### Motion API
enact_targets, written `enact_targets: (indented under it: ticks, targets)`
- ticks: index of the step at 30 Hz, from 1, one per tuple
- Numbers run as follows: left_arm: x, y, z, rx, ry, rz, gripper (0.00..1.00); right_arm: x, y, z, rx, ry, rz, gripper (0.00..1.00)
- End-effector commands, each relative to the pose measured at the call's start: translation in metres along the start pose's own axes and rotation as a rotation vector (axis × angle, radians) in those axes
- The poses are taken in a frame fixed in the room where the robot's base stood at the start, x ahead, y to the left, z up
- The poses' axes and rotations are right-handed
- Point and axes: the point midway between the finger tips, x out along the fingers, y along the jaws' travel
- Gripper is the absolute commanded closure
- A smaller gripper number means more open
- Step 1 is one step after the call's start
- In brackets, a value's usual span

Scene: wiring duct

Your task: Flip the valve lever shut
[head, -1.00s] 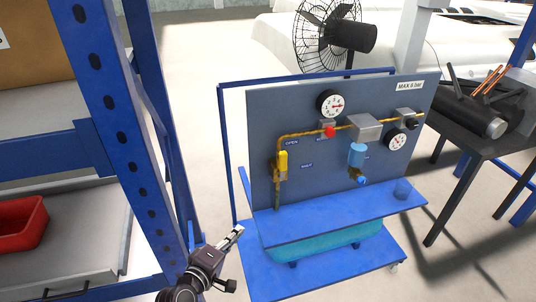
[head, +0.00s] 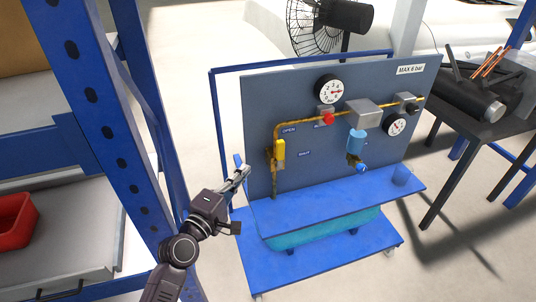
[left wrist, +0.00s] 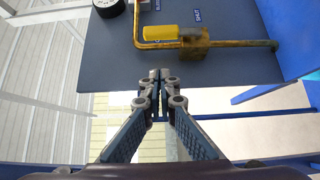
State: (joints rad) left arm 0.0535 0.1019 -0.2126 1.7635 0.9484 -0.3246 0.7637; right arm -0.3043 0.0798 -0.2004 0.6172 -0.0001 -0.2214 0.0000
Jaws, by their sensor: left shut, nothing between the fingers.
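The yellow valve lever (head: 280,149) stands upright on the brass pipe at the left of the grey panel, near the OPEN label. It also shows in the left wrist view (left wrist: 161,33), beside the brass valve body (left wrist: 194,42). My left gripper (head: 244,171) is shut and empty, below and left of the lever and apart from it. In the left wrist view the closed fingertips (left wrist: 159,74) are near the panel's edge, with a gap to the lever. My right gripper is not in view.
The grey panel (head: 320,170) carries a pressure gauge (head: 329,88), a red knob (head: 328,118) and a blue filter bowl (head: 356,142). The blue cart shelf (head: 330,207) juts out below. A blue rack upright (head: 105,130) stands close at the left of my arm.

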Motion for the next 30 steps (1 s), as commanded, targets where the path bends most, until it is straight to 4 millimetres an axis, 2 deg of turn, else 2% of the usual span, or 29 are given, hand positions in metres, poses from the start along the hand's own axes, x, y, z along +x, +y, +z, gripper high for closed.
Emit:
enact_targets:
  ticks: [3,11,13,20,30]
  targets:
    - [0.026,0.002,0.000,0.000,0.000,0.002,1.00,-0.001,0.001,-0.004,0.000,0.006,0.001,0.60]
    - [0.073,0.001,0.000,0.001,0.000,0.001,1.00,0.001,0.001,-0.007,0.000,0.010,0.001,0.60]
    - [0.081,0.002,0.010,-0.003,-0.001,0.001,1.00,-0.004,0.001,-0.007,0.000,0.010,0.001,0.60]
    - [0.097,0.001,0.025,0.002,0.001,0.000,1.00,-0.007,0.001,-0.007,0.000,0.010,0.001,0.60]
    - [0.098,0.000,0.028,0.002,0.001,0.000,1.00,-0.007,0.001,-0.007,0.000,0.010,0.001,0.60]
